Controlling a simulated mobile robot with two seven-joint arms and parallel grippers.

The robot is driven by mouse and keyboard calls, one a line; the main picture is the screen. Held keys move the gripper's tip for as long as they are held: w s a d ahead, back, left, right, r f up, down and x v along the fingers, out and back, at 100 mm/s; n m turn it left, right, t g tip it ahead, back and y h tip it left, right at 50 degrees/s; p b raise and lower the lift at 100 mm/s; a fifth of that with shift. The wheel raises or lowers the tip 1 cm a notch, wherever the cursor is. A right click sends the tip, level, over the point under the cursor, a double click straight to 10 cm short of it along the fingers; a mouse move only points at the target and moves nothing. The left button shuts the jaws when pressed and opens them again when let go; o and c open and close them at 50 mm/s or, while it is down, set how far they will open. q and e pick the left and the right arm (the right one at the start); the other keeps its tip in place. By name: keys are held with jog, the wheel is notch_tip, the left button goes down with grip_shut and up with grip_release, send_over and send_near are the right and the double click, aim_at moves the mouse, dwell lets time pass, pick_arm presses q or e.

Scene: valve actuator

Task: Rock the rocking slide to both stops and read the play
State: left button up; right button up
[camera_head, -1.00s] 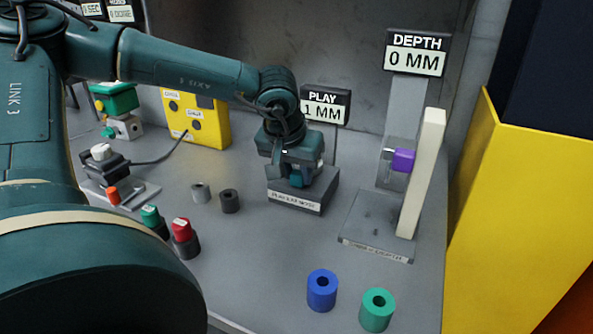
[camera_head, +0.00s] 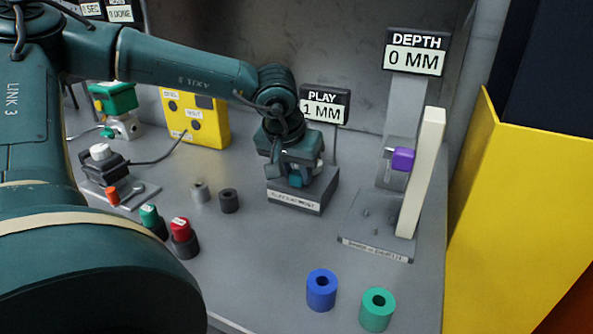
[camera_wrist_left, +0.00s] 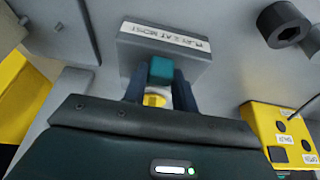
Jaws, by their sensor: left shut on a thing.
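The rocking slide shows as a teal block (camera_wrist_left: 161,70) between my fingers in the left wrist view, on a grey base (camera_head: 300,200) with a white label. My left gripper (camera_wrist_left: 158,88) is shut on this slide, pointing down over the base. In the head view the gripper (camera_head: 298,178) hides most of the slide. A yellow piece (camera_wrist_left: 154,100) shows between the fingers. The play display (camera_head: 325,107) behind the base reads 1 MM. My right gripper is not in view.
The depth stand (camera_head: 378,240) with its 0 MM display (camera_head: 414,60) and purple piece (camera_head: 402,159) stands to the right. Blue (camera_head: 321,291) and green (camera_head: 377,310) collars lie in front. A dark collar (camera_head: 229,201) sits left of the base. A yellow box (camera_head: 205,125) stands behind.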

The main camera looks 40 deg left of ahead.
pick_arm(q)
jog(key=shift+a, duration=0.1)
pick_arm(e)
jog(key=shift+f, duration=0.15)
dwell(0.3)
pick_arm(q)
jog(key=o, duration=1)
jog(key=shift+c, duration=0.2)
jog(key=shift+s+r, duration=0.1)
jog(key=shift+r, duration=0.3)
jog(key=p+v, duration=0.1)
jog(key=v, duration=1.1)
jog(key=shift+r, duration=0.2)
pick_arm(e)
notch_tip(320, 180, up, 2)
pick_arm(q)
jog(key=shift+s, duration=0.1)
